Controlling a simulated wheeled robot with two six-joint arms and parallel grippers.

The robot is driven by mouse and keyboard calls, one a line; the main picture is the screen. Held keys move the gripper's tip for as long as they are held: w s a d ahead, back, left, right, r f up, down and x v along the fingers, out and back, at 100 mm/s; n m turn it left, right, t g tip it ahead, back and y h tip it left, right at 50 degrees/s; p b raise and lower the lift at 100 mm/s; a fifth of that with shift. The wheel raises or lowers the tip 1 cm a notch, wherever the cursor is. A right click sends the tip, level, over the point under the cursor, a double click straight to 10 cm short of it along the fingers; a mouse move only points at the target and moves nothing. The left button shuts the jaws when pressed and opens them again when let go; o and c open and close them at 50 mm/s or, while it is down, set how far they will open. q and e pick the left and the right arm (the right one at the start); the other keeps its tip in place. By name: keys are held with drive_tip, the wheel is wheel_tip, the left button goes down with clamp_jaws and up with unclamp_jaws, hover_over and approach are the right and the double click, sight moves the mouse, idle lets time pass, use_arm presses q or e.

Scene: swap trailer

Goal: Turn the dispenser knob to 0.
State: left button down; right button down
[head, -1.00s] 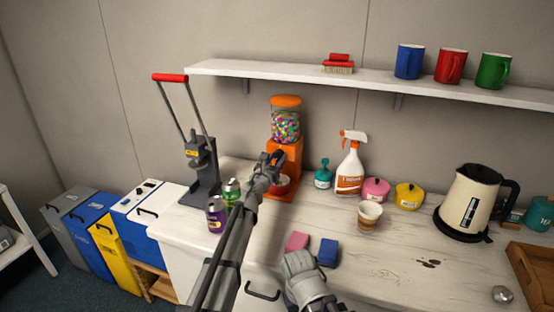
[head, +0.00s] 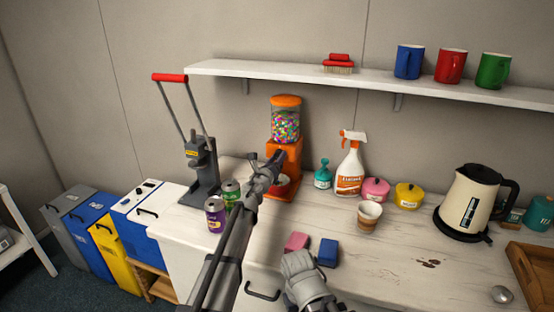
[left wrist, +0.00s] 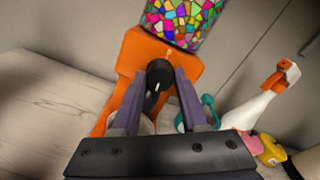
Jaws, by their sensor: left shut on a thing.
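The orange dispenser (head: 291,150), with a clear jar of coloured candy, stands on the counter against the wall. Its black round knob (left wrist: 159,74) shows in the left wrist view with a small light mark on its face. My left gripper (left wrist: 157,88) is shut on the knob, one finger on each side. In the head view my left gripper (head: 274,168) reaches the dispenser's front and hides the knob. Any numbers around the knob cannot be made out.
A purple can (head: 215,214) and a green can (head: 231,192) stand close to my left arm. A spray bottle (head: 350,168) and a teal bottle (head: 322,174) stand to the right. A shelf (head: 380,79) runs above.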

use_arm(q)
drive_tip(key=shift+n, duration=0.6)
drive_tip(key=shift+c, duration=2.2)
unclamp_jaws()
drive_tip(key=shift+s, duration=0.1)
drive_tip(key=v, duration=0.7)
drive_tip(key=shift+s, duration=0.3)
drive_tip(key=shift+a, duration=0.1)
